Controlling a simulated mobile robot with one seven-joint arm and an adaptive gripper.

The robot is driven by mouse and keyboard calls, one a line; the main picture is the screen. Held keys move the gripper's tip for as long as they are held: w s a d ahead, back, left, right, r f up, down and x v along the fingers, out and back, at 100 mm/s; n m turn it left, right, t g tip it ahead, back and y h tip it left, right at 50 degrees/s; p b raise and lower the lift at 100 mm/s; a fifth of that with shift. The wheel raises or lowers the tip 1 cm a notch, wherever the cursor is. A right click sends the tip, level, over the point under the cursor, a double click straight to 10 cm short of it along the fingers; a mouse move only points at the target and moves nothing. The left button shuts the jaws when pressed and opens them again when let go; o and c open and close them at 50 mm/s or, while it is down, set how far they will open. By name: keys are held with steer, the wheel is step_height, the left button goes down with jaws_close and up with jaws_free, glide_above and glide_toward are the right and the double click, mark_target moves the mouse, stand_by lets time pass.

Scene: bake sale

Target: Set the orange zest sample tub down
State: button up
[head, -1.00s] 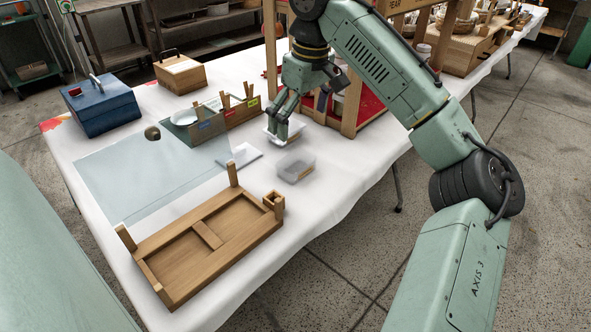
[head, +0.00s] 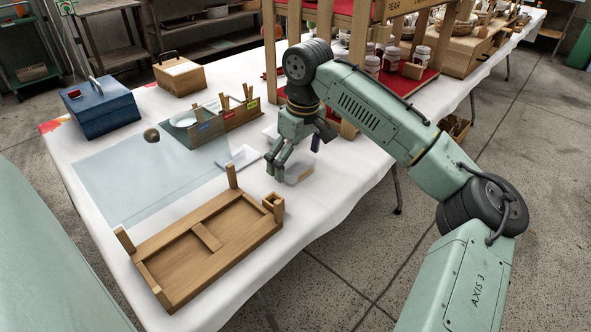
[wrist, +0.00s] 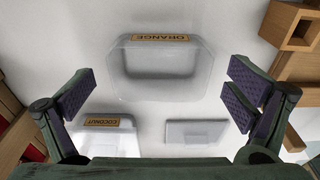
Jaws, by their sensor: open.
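The orange zest tub (wrist: 160,85) is a clear tub with a tan ORANGE label, in the upper middle of the wrist view. In the head view, the tub (head: 301,174) rests on the white tablecloth, partly hidden by my gripper. My gripper (head: 275,169) is open and empty, pointing down beside the tub. In the wrist view, my gripper's fingers (wrist: 157,94) are wide apart, with the tub ahead of them and nothing between the pads. A tub labelled COCONUT (wrist: 107,138) lies at lower left in the wrist view.
A pale flat piece (head: 238,158) lies left of my gripper. A wooden frame with posts (head: 222,232) is at the front, near a clear sheet (head: 140,180). A divided wooden box (head: 240,117) and a red-shelved stand (head: 410,75) are behind. Bare cloth shows right of the tub.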

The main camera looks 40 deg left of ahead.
steer(key=shift+c, duration=0.3)
steer(key=c, duration=0.9)
steer(key=shift+c, duration=0.2)
steer(key=shift+r, duration=0.15)
